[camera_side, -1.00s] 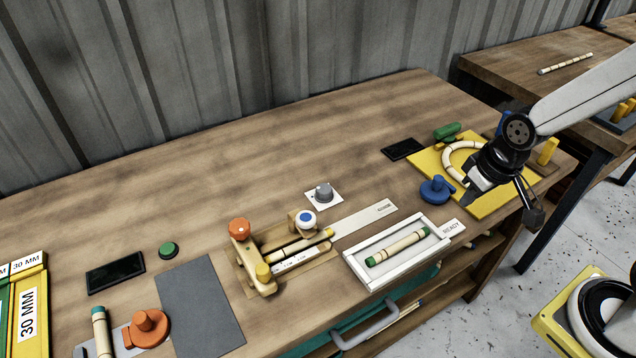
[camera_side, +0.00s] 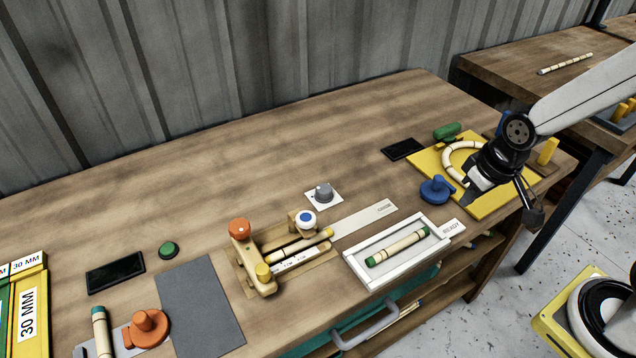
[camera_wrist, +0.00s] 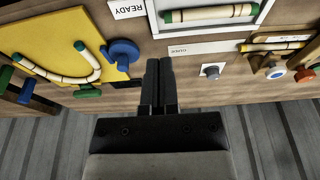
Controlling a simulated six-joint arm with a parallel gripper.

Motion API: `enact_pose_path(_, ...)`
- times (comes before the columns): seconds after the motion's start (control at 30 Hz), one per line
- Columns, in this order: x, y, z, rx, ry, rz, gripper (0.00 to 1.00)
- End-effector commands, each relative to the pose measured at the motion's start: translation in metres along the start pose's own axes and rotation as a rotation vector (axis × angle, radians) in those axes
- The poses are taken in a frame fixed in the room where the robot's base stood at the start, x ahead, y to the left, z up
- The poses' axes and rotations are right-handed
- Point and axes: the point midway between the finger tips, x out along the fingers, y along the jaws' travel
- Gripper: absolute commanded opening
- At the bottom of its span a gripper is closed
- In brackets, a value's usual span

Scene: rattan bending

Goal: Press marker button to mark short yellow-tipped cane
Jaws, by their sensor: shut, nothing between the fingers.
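The short yellow-tipped cane (camera_side: 300,246) lies in a wooden fixture (camera_side: 244,261) beside a white scale strip. It also shows at the right of the wrist view (camera_wrist: 275,46). On the fixture are an orange knob (camera_side: 239,228) with a light centre and a round white button with a blue centre (camera_side: 306,218); which one is the marker button I cannot tell. Both also show in the wrist view, the blue-centred button (camera_wrist: 275,72) and the orange knob (camera_wrist: 303,75). My gripper (camera_side: 470,194) is shut and empty over the yellow board, well right of the fixture; its fingers (camera_wrist: 159,62) touch nothing visible.
A white tray (camera_side: 372,277) with a green-tipped cane stands right of the fixture. A grey knob (camera_side: 323,192) sits behind it. The yellow board (camera_side: 489,205) carries a bent cane (camera_side: 449,157); a blue knob (camera_side: 437,188) is beside it. The table behind the fixture is clear.

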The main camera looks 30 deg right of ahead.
Motion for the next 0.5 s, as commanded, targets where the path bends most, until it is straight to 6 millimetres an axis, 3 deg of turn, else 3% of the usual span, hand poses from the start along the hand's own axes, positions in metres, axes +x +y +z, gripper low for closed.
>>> enact_pose_path(0.5, -0.001, -0.006, -0.011, -0.002, -0.006, -0.004, 0.0)
